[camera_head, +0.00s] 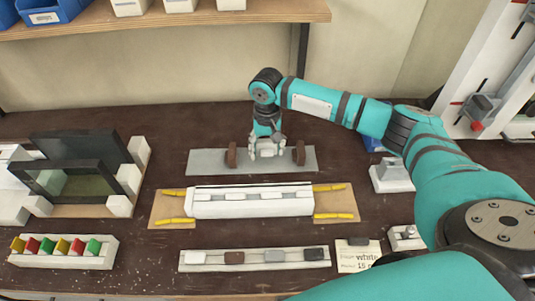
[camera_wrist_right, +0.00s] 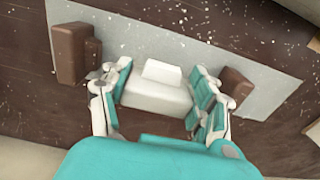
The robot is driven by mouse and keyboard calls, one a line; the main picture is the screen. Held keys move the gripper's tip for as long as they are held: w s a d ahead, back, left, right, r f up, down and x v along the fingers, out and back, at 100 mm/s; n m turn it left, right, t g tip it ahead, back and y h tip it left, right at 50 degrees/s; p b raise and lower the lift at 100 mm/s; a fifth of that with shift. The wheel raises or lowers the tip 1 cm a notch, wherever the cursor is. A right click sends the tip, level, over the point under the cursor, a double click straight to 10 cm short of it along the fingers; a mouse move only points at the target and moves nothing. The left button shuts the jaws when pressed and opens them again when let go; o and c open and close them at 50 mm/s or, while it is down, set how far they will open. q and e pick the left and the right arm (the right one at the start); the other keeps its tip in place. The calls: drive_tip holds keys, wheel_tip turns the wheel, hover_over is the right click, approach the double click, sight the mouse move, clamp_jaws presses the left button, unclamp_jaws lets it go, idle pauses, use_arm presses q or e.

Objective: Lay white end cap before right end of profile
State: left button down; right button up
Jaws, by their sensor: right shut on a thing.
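My right gripper (camera_head: 266,152) reaches down over a grey plate (camera_head: 208,160), between two brown blocks (camera_head: 231,154) (camera_head: 300,153). In the wrist view my right gripper (camera_wrist_right: 160,98) is shut on a white block (camera_wrist_right: 155,95), with a smaller raised white part (camera_wrist_right: 162,72) on it. I cannot tell whether the block touches the plate. A long white bar (camera_head: 250,208) with light pieces on top lies in front, between yellow strips. A front tray (camera_head: 254,266) holds a white cap (camera_head: 193,258), and a brown, a grey and a black one. My left gripper is out of view.
A label card (camera_head: 356,262) reading "White" lies right of the front tray. A rack of coloured clips (camera_head: 62,250) and dark framed panels (camera_head: 72,178) stand at the left. A white stand (camera_head: 392,177) is at the right. A shelf (camera_head: 190,22) runs along the back.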

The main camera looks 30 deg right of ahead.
sight(267, 155)
drive_tip(key=shift+f, duration=1.55)
drive_tip(key=shift+f, duration=0.1)
drive_tip(key=o, duration=1)
drive_tip(key=shift+o, duration=0.2)
wheel_tip(267, 155, up, 12)
drive_tip(key=shift+r+b, duration=0.15)
drive_tip(key=shift+b, duration=0.55)
